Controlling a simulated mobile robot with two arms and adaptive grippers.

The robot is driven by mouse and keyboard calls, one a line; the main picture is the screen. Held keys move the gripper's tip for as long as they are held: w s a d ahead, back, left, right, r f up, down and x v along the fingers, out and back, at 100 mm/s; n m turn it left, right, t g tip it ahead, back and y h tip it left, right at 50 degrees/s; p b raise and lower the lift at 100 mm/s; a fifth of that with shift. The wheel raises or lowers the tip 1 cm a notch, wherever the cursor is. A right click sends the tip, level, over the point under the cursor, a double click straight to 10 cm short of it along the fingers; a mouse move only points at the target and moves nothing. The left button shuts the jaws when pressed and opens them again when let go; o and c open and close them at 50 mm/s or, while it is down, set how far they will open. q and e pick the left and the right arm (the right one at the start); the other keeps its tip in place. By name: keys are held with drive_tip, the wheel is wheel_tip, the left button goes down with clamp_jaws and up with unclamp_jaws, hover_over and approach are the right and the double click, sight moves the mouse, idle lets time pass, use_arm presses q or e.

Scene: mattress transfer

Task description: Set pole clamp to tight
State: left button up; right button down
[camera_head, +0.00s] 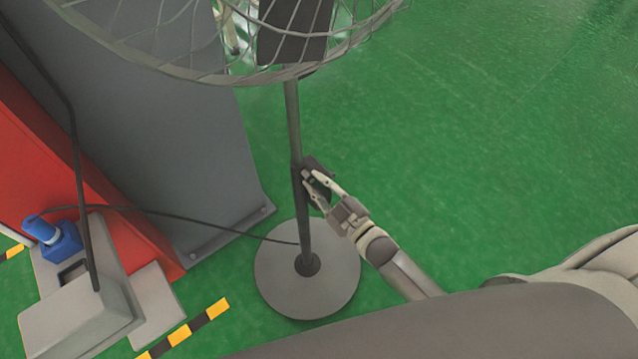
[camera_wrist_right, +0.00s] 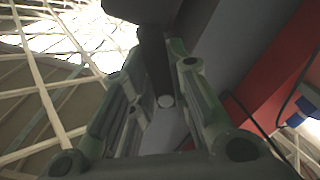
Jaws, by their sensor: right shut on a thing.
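A floor-standing fan has a dark pole (camera_head: 293,125) rising from a round grey base (camera_head: 278,284). The dark pole clamp (camera_head: 317,165) sits around the middle of the pole. My right gripper (camera_head: 316,184) reaches in from the lower right and is shut on the pole clamp. Its fingers partly hide the clamp, and the tightness of the clamp cannot be read. In the right wrist view, the two gripper fingers (camera_wrist_right: 165,108) flank a dark upright part with a small pale round end between them. My left gripper is not in view.
The fan's wire cage (camera_head: 190,74) hangs over the pole's top. A grey panel (camera_head: 170,130) and red frame (camera_head: 40,160) stand at left. Green floor is clear at right.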

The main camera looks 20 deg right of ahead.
drive_tip(key=shift+n, duration=0.3)
drive_tip(key=n, duration=0.3)
drive_tip(key=r+n, duration=0.1)
drive_tip(key=n, duration=0.3)
drive_tip(key=d+r+n, duration=0.1)
drive_tip(key=n, duration=0.3)
drive_tip(key=shift+w+d, duration=0.1)
drive_tip(key=shift+w, duration=0.05)
drive_tip(key=shift+r, duration=0.1)
idle(0.6)
drive_tip(key=c, duration=1.4)
unclamp_jaws()
drive_tip(key=shift+o, duration=0.2)
drive_tip(key=v, duration=1.2)
